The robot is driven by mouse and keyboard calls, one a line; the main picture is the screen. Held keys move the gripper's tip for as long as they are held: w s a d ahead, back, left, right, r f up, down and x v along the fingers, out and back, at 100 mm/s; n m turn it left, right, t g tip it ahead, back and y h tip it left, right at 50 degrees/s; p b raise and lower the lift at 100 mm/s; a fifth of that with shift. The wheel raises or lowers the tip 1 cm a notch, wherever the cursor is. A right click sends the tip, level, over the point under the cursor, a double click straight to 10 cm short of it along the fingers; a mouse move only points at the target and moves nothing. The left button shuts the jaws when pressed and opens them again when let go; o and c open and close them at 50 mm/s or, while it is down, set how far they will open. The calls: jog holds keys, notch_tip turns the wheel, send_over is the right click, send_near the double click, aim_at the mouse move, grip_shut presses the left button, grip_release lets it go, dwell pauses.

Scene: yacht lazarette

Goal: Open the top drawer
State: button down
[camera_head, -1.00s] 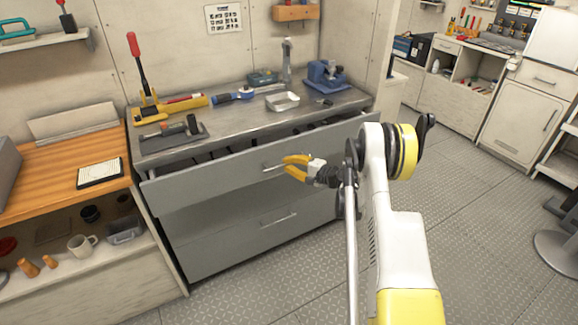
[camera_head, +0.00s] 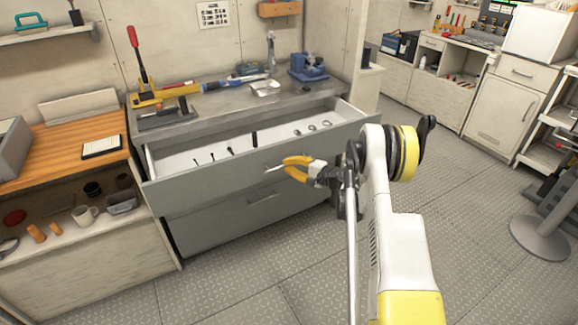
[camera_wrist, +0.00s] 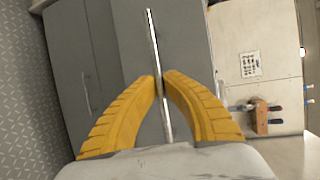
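The top drawer (camera_head: 222,190) of the grey cabinet is pulled well out, and its pale inside shows several small tools. Its bar handle (camera_head: 274,168) is on the front; in the wrist view the handle (camera_wrist: 152,40) runs between my yellow fingers. My gripper (camera_head: 288,164) is at the handle with a finger on either side; in the wrist view its fingertips (camera_wrist: 160,84) are close together on the bar. The lower drawer (camera_head: 235,218) is shut, with its own handle below.
Tools, a blue vise (camera_head: 307,66) and a small white tray (camera_head: 265,88) are on the metal worktop. A wooden-topped bench (camera_head: 60,150) adjoins the cabinet on the left. The patterned floor (camera_head: 300,260) in front is clear.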

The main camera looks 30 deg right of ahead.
jog(key=shift+a, duration=0.1)
jog(key=c, duration=1.5)
grip_release()
jog(key=v, duration=1.2)
jog(key=shift+w+r, duration=0.1)
jog(key=shift+r, duration=0.05)
